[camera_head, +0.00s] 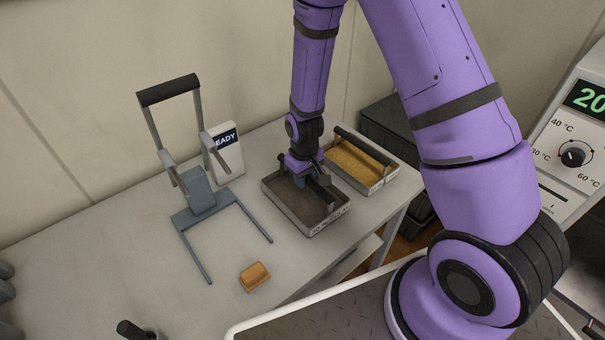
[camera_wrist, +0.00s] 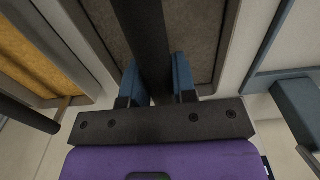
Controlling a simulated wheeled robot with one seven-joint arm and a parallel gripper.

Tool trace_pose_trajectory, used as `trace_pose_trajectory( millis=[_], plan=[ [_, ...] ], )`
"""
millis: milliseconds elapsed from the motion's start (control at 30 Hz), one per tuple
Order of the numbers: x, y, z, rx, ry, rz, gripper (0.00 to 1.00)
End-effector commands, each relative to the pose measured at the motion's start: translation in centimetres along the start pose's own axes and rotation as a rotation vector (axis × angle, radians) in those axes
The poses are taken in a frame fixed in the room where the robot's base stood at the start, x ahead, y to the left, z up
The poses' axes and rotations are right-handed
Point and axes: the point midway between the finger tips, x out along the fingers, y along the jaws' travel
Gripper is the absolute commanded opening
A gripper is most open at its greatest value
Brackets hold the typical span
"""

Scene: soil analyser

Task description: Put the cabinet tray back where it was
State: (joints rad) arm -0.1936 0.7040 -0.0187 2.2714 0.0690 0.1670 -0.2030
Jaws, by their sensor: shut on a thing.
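A grey tray (camera_head: 287,214) with dark brown soil stands at the right end of the bench, apparently resting on it. Its front label is too small to read for certain. My gripper (camera_head: 299,182) is over this tray, pointing down. In the wrist view, its blue fingers (camera_wrist: 156,78) are shut on the tray's dark bar handle (camera_wrist: 142,30), with the soil below. A second tray (camera_head: 375,188) with orange-yellow material and its own dark handle stands close on the right; it also shows at the left of the wrist view (camera_wrist: 75,72).
A blue-grey press frame (camera_head: 203,197) with a lever and a READY display (camera_head: 226,150) stand to the left. A wooden block (camera_head: 254,276) lies in front. A panel with a dial (camera_head: 573,154) is at far right. Dark bins (camera_head: 388,121) stand behind the bench end.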

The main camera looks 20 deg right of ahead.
Motion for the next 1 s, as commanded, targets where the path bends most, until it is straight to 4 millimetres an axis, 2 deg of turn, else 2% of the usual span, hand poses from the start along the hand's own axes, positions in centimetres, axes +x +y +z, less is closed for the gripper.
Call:
trace_pose_trajectory(
  millis=[400, 433, 533, 833, 1000],
  plan=[
    [0.6, 0.0, 0.1, 0.000, 0.001, 0.000, 0.00],
    [0.6, 0.0, 0.1, 0.000, 0.001, 0.000, 0.28],
    [0.6, 0.0, 0.1, 0.000, 0.001, 0.000, 0.51],
    [0.5, 0.0, 0.1, 0.000, 0.001, 0.000, 0.51],
    [-0.7, 0.0, 0.0, 0.000, 0.003, 0.000, 0.51]
  ],
)
